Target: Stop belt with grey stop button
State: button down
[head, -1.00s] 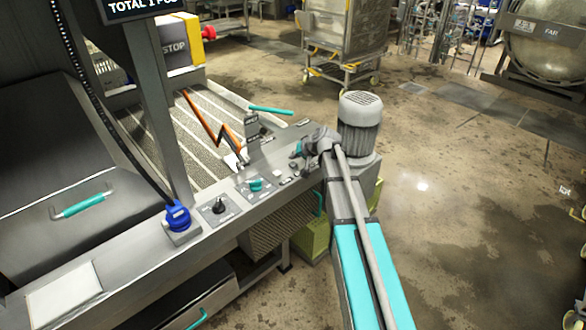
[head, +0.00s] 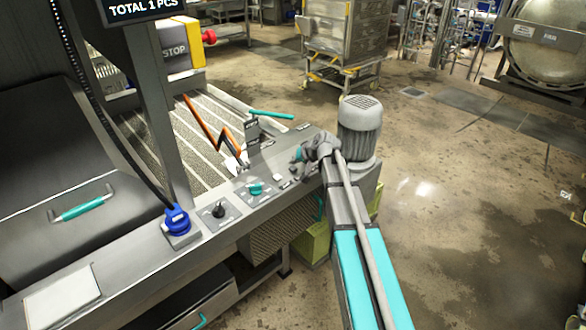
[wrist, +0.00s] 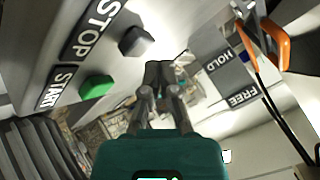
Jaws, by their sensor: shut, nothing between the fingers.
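The grey stop button (wrist: 137,42) sits beside the STOP label on the metal panel in the wrist view. The green start button (wrist: 97,87) is below it, by the START label. My gripper (wrist: 159,70) is shut and empty, its fingertips close to the grey button, just to its lower right. I cannot tell whether they touch anything. In the head view my gripper (head: 294,160) hangs over the far right end of the control panel (head: 238,198), where it partly hides the small buttons. The belt (head: 190,135) lies behind the panel.
A HOLD/FREE plate (wrist: 222,75) with an orange handle (wrist: 276,44) stands to the right of my fingers. A teal selector (head: 255,188), a black knob (head: 218,210) and a blue connector (head: 177,219) line the panel. A grey motor (head: 360,128) stands beside my arm.

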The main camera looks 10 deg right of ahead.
aim_at(294, 168)
jog(key=shift+f, duration=0.1)
dwell(0.6)
jog(key=shift+f+b, duration=0.3)
jog(key=shift+b, duration=0.1)
jog(key=shift+f+b, duration=0.55)
dwell(1.0)
jog(key=shift+r, duration=0.2)
jog(key=shift+r+p, duration=0.8)
jog(key=shift+p, duration=0.2)
jog(key=shift+r, duration=0.1)
jog(key=shift+r+p, duration=2.4)
jog(key=shift+p, duration=0.1)
